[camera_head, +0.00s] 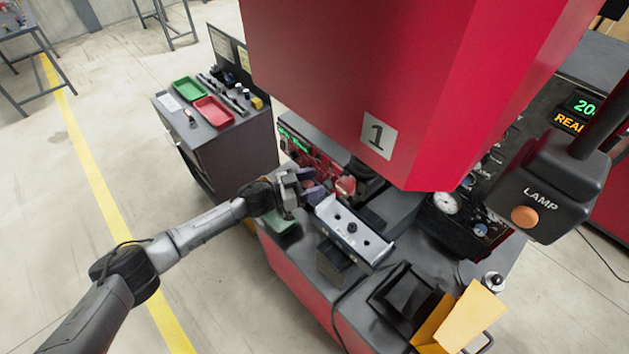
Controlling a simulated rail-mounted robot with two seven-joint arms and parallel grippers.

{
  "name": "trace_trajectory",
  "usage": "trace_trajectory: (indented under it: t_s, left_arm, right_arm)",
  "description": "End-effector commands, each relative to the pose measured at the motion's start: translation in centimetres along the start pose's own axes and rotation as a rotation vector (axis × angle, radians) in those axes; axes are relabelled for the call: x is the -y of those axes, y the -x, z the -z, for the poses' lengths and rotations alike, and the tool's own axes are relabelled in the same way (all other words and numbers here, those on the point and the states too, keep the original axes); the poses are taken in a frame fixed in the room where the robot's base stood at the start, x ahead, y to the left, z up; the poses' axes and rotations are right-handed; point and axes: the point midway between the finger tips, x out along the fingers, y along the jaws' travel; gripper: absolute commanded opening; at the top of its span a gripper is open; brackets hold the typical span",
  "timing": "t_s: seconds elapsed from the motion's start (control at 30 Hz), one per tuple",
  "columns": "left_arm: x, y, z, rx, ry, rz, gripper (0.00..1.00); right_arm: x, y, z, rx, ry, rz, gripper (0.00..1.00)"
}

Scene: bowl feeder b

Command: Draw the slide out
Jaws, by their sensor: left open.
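A light grey metal slide plate (352,233) with dark holes and a dark knob lies on the red machine's bed, below the red housing. My left gripper (312,190) comes in from the left and is open. It is beside the far-left end of the plate, near a red round part (345,186) on the machine. The gap between its fingers is small in this view, and I cannot tell whether a finger touches anything. My right gripper is not in view.
A big red housing (340,70) marked 1 overhangs the bed. A lamp box (545,190), a gauge (446,203), a black tray (404,292) and yellow folders (470,315) are at the right. A grey cabinet (235,140) with green and red trays stands behind.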

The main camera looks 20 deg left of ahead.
Motion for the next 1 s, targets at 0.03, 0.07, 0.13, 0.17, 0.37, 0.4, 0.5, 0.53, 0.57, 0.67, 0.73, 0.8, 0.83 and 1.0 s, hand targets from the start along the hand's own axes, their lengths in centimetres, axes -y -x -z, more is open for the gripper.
trace_trajectory:
  t_s: [0.03, 0.07, 0.13, 0.17, 0.37, 0.4, 0.5, 0.53, 0.57, 0.67, 0.73, 0.8, 0.83, 1.0]
  left_arm:
    - [-0.04, -0.27, 0.02, 0.0, 0.0, -0.001, 0.58]
    - [-0.06, -0.38, 0.01, 0.0, 0.0, -0.001, 0.58]
    - [-0.07, -0.53, -0.01, 0.0, 0.0, -0.001, 0.58]
    - [-0.06, -0.56, -0.01, 0.0, 0.0, -0.001, 0.58]
    - [-0.05, -0.59, -0.02, 0.0, 0.0, -0.001, 0.58]
    - [-0.05, -0.58, -0.02, 0.0, 0.0, -0.001, 0.58]
    - [-0.04, -0.57, -0.01, 0.0, 0.0, -0.001, 0.5]
    - [-0.04, -0.57, -0.01, 0.0, 0.0, -0.001, 0.47]
    - [-0.04, -0.57, 0.0, 0.0, 0.0, -0.001, 0.45]
    - [-0.04, -0.56, 0.0, 0.0, 0.0, -0.001, 0.35]
    - [-0.04, -0.56, 0.0, 0.0, 0.0, -0.001, 0.28]
    - [-0.04, -0.56, 0.0, 0.0, 0.0, -0.001, 0.21]
    - [-0.04, -0.56, 0.0, 0.0, 0.0, -0.001, 0.19]
    - [-0.04, -0.55, 0.0, 0.0, 0.0, -0.001, 0.02]
  right_arm:
    - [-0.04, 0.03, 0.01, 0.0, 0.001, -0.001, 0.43]
    - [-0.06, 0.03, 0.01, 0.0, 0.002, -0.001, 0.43]
    - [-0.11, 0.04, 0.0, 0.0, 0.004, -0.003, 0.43]
    - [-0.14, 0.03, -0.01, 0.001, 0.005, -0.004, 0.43]
    - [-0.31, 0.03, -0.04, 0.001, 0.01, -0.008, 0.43]
    - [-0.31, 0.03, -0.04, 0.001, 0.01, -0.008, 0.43]
    - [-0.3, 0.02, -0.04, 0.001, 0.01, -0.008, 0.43]
    - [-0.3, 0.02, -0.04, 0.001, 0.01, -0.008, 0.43]
    - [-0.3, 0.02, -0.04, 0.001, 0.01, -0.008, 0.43]
    - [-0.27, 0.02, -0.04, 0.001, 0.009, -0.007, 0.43]
    - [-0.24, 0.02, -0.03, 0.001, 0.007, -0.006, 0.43]
    - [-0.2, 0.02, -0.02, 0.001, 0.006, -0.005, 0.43]
    - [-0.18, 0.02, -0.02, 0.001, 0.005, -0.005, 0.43]
    - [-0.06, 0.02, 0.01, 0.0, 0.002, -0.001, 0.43]
